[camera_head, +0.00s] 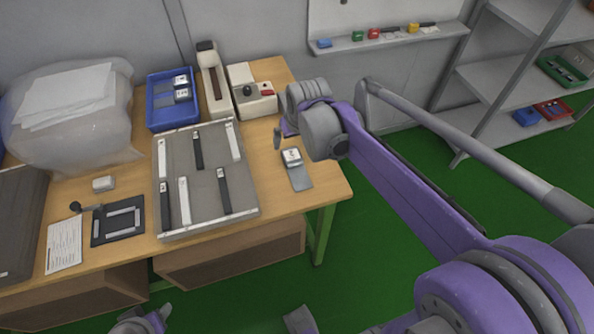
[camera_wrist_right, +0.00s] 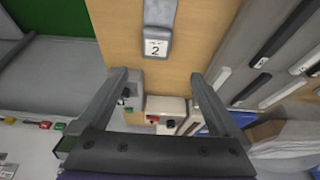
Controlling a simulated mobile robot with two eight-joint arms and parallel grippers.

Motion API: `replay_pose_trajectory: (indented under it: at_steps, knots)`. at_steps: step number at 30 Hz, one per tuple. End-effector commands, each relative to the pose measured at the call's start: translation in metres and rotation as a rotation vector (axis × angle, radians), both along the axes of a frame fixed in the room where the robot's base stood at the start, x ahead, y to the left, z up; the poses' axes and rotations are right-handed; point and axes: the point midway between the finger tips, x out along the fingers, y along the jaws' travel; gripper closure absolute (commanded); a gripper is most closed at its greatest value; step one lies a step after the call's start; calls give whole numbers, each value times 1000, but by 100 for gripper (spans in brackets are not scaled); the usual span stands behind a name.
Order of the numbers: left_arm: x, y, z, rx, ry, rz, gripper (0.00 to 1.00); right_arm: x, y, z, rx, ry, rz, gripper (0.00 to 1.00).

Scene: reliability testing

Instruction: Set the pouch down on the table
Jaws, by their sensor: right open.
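A small grey pouch with a white label reading 2 lies flat on the wooden table (camera_head: 270,107), near its right edge; I take this to be the pouch (camera_head: 301,181). It also shows at the top of the right wrist view (camera_wrist_right: 155,47). My right gripper (camera_wrist_right: 158,76) is open, its two fingers apart with nothing held between them. The pouch lies beyond the fingertips, in line with the gap. In the head view my right wrist hangs just above and behind the pouch and hides most of the fingers.
A grey tray (camera_head: 207,214) with black and white strips lies left of the pouch. Behind it stand a blue bin (camera_head: 160,122) with labelled items and a beige device with a black knob (camera_head: 262,110). Bare table surrounds the pouch; the table edge is close on the right.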

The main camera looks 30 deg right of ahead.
Motion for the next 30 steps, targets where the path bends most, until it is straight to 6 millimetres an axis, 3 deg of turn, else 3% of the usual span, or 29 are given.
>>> replay_pose_trajectory:
  at_steps: [5,9,15,19,30]
  knots:
    - [0,0,0,0,0,0,49,-69,47,-10,-2,-12,76,0]
    - [0,0,0,0,0,0,49,-129,78,-31,-2,-27,142,0]
    - [0,0,0,0,0,0,49,-186,100,-61,-5,-41,205,0]
    - [0,0,0,0,0,0,49,-198,104,-69,-5,-45,220,0]
    - [0,0,0,0,0,0,49,-199,104,-70,-4,-45,220,0]
